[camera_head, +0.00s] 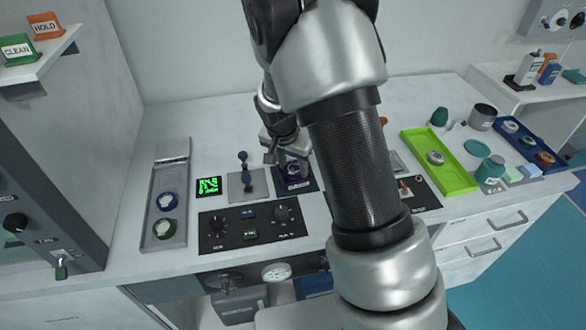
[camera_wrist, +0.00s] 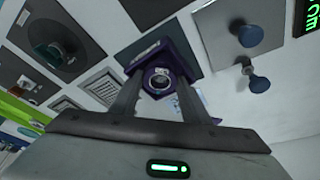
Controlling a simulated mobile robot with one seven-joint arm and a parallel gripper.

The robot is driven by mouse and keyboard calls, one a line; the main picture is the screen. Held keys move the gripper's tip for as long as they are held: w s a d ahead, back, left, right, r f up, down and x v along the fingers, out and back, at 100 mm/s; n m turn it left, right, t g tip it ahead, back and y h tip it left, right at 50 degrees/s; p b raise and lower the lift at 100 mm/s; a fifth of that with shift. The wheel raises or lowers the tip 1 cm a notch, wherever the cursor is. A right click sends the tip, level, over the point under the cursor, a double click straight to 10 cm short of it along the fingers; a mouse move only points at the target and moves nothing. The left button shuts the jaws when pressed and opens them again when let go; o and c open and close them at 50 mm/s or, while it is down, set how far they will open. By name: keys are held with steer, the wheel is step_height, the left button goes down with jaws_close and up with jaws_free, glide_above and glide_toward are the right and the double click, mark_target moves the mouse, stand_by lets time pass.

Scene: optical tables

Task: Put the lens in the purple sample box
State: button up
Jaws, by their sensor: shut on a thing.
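The purple sample box (camera_wrist: 178,48) lies just past my fingertips in the wrist view. In the head view the dark purple box (camera_head: 298,186) is on the table, partly behind my arm. My gripper (camera_wrist: 158,84) is shut on the lens (camera_wrist: 159,76), a small pale ring-shaped piece between the two fingers. The lens appears over the box's opening; I cannot tell whether it touches the box floor. In the head view my gripper (camera_head: 284,150) is right above and beside the box.
A dark control panel (camera_head: 250,224) lies in front. A grey tray with round pieces (camera_head: 165,209) is at left, a lime green tray (camera_head: 440,162) at right. My arm hides the table's middle.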

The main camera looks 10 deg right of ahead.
steer(key=shift+f, duration=0.7)
